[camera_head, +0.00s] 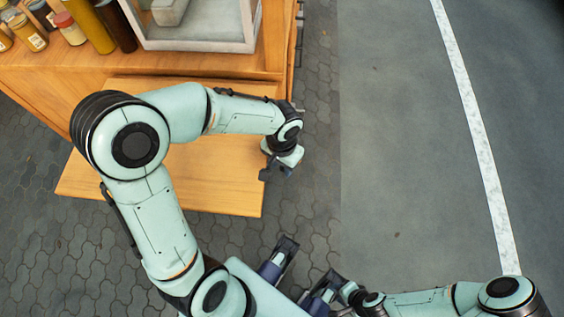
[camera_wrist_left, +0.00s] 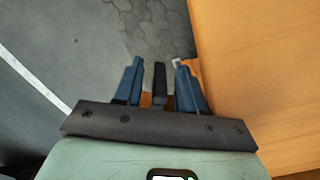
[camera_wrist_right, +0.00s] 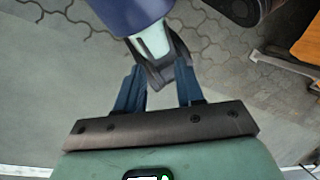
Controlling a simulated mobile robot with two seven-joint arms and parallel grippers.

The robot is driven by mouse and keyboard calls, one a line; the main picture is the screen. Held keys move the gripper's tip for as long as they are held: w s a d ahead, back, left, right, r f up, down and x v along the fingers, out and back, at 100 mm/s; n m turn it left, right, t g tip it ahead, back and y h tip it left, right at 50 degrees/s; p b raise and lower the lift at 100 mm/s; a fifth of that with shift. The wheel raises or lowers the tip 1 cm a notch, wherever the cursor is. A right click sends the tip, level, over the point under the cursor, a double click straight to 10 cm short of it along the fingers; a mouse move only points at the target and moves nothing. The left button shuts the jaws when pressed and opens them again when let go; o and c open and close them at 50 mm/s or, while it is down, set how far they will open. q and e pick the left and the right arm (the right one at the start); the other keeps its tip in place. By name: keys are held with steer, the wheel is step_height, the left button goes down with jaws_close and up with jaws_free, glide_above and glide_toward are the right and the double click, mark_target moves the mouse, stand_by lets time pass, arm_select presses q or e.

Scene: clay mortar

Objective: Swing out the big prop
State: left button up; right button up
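My left gripper (camera_head: 278,172) hangs beside the right edge of the lower wooden board of the cart. In the left wrist view its two blue fingers (camera_wrist_left: 160,80) stand apart. A slim dark upright piece (camera_wrist_left: 160,82) shows between them, with a gap on each side; a bit of orange wood shows below. I cannot tell for sure whether this dark piece is the big prop. In the head view the arm and the gripper hide that spot. My right gripper (camera_wrist_right: 160,88) is low in the head view, with its fingers apart, away from the cart.
The lower wooden board (camera_head: 205,190) juts out from the wooden cart (camera_head: 75,75). Bottles and jars (camera_head: 95,25) and a glass-sided case (camera_head: 195,42) stand on the cart. Open grey pavement with a white line (camera_head: 473,120) lies to the right.

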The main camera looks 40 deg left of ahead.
arm_select(q)
step_height(320, 180, up, 13)
steer(key=p, duration=0.3)
steer(key=shift+r, duration=0.2)
